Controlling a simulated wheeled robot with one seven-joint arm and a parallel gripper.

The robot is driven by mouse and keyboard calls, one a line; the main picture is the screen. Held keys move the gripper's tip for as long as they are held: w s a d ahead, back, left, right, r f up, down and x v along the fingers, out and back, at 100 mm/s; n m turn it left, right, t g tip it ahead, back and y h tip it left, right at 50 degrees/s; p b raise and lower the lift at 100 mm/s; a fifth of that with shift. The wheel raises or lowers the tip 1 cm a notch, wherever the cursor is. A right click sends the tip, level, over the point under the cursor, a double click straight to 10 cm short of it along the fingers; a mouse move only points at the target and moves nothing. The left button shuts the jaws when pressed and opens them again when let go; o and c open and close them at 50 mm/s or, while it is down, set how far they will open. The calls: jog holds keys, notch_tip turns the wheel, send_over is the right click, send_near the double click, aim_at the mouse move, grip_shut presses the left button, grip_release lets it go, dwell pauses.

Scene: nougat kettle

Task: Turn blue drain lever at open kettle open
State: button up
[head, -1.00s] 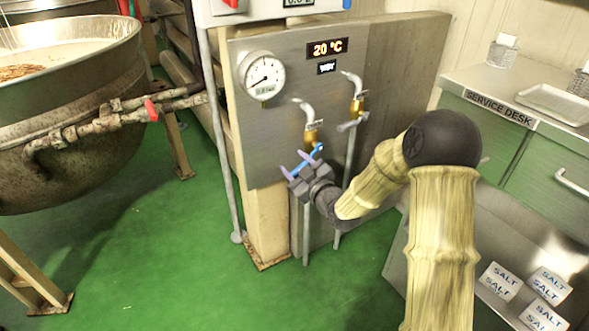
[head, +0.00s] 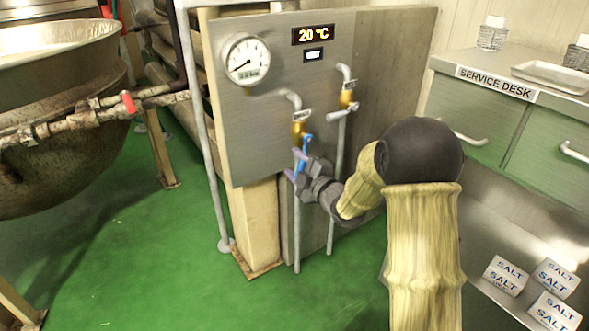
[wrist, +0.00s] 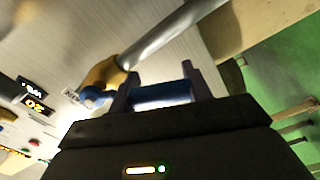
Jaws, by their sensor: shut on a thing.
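The blue drain lever (head: 304,150) is on a brass valve (head: 298,129) of the left pipe on the steel panel. It points steeply down from the valve in the head view. My gripper (head: 294,164) is shut on the lever, with its purple-grey fingers on either side of it. In the wrist view the blue lever (wrist: 160,95) lies across between the two fingers, and the brass valve (wrist: 103,76) shows beside them. The open kettle (head: 60,130) stands at the left. The lever's far end is partly hidden by my gripper.
A second brass valve (head: 347,97) with a grey lever sits to the right. A gauge (head: 247,60) and a 20 °C display (head: 313,35) are on the panel above. A red-handled valve (head: 128,102) is on the kettle pipe. The service desk (head: 480,110) stands at right.

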jog(key=shift+d+f, duration=0.15)
jog(key=shift+d, duration=0.05)
